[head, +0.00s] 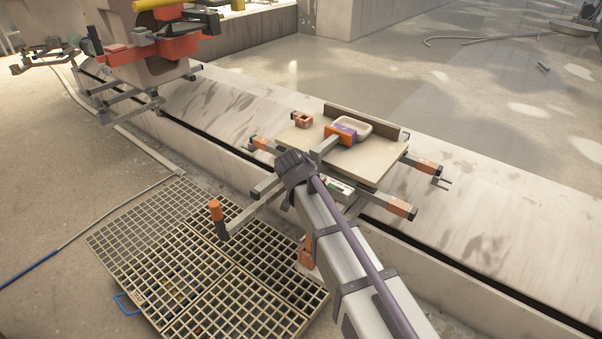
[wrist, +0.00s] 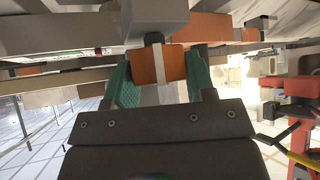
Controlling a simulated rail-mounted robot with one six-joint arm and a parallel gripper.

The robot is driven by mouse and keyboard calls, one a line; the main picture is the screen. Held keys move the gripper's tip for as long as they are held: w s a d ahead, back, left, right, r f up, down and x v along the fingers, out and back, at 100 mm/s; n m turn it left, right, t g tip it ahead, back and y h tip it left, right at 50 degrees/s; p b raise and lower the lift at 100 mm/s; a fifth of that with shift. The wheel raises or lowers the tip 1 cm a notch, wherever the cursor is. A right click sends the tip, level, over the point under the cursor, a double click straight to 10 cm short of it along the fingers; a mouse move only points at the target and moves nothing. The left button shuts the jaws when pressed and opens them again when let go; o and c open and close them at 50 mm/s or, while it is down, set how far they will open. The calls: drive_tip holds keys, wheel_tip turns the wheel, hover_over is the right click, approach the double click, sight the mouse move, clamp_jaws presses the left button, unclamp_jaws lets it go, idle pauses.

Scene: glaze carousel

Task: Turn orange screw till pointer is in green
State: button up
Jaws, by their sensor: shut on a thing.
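The orange screw (wrist: 145,66) shows in the wrist view as an orange block with a pale stripe, on a dark stem under a grey block. My gripper (wrist: 160,72) has its two teal fingers on either side of it, shut on the screw. In the head view my arm hides the fingers and the screw. A small pale gauge strip with some green (head: 339,187) lies below the board's near edge. In the wrist view a thin strip (wrist: 88,52) with red and green shows at left. I cannot make out the pointer in either view.
A beige board (head: 370,165) carries a pale basin (head: 352,128) with an orange and purple clamp. Orange-tipped bars (head: 400,208) stick out around it. An upright orange handle (head: 215,210) stands over the floor grating (head: 150,240). A red machine (head: 165,45) is at upper left.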

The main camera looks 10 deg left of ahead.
drive_tip(key=shift+m+h, duration=0.7)
drive_tip(key=shift+m, duration=0.3)
drive_tip(key=shift+s, duration=0.1)
drive_tip(key=o, duration=0.9)
drive_tip(key=shift+o, duration=0.2)
drive_tip(key=p+v, duration=0.7)
drive_tip(key=v, duration=0.3)
drive_tip(key=shift+s+r+p, duration=0.2)
drive_tip(key=shift+r+p, duration=0.1)
drive_tip(key=shift+a, duration=0.15)
